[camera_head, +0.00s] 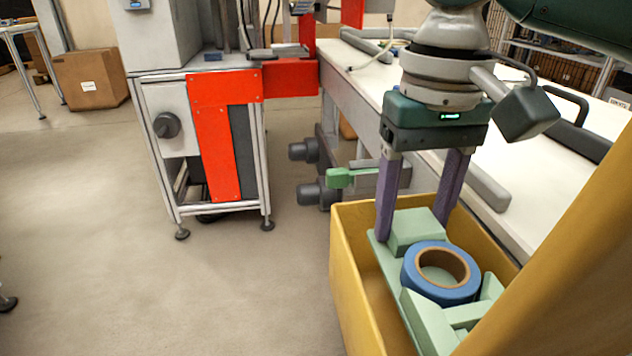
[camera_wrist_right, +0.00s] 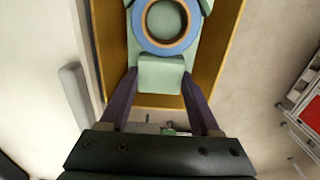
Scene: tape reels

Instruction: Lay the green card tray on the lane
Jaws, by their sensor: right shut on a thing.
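The green card tray (camera_head: 428,322) is pale green, with a raised block at one end and angled pieces at the other. It is inside a yellow bin (camera_head: 352,278). A blue tape reel (camera_head: 412,268) with a brown core lies on it. My right gripper (camera_head: 415,228) points down with its two purple fingers on either side of the tray's block, shut on it. The right wrist view shows the block (camera_wrist_right: 160,76) between the fingers and the reel (camera_wrist_right: 143,35) beyond. The tray's underside is hidden. My left gripper is in neither view.
A long white surface (camera_head: 497,165) with grey side rails runs beside the bin; I cannot tell if it is the lane. A yellow beam crosses the lower right. A red and grey machine (camera_head: 215,140) stands left. Floor at left front is clear.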

